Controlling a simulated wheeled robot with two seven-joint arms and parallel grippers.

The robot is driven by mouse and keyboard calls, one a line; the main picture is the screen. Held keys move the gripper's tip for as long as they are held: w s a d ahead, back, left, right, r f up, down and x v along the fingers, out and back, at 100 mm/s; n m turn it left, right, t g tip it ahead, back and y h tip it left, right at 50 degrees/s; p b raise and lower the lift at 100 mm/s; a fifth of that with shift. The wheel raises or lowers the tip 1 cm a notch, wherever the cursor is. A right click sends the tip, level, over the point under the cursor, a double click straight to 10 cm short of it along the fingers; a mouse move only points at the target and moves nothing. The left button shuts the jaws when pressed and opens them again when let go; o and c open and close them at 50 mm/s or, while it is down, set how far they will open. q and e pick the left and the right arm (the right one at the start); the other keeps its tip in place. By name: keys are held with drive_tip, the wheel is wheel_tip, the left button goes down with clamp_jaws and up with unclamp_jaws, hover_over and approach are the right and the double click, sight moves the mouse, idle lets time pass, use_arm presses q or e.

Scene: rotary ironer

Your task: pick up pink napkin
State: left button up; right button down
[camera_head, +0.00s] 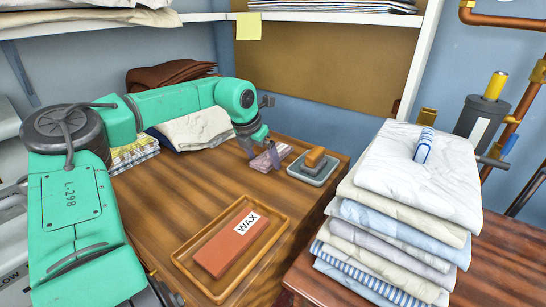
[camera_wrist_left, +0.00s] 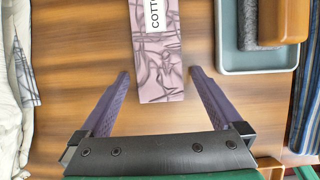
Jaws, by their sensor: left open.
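The pink napkin (camera_head: 263,162) is a small flat folded piece with dark marbled lines, lying on the wooden table beside the grey tray. In the left wrist view the napkin (camera_wrist_left: 160,65) bears a white label reading "COTTO", cut off by the top edge. My left gripper (camera_head: 272,153) is over the napkin and partly hides it in the head view. Its two purple fingers (camera_wrist_left: 159,73) are open, one on each side of the napkin's near end, with a gap on both sides. My right gripper is out of view.
A grey tray (camera_head: 317,178) with a brown-topped block stands close to the right. A wooden tray (camera_head: 189,260) holds a red block labelled "WAX". A tall pile of folded linens (camera_head: 400,225) stands at right, a white cloth (camera_head: 198,128) at the back left.

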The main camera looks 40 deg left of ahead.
use_arm(q)
drive_tip(key=shift+s+r, duration=0.1)
drive_tip(key=shift+c, duration=0.9)
drive_tip(key=c, duration=1.1)
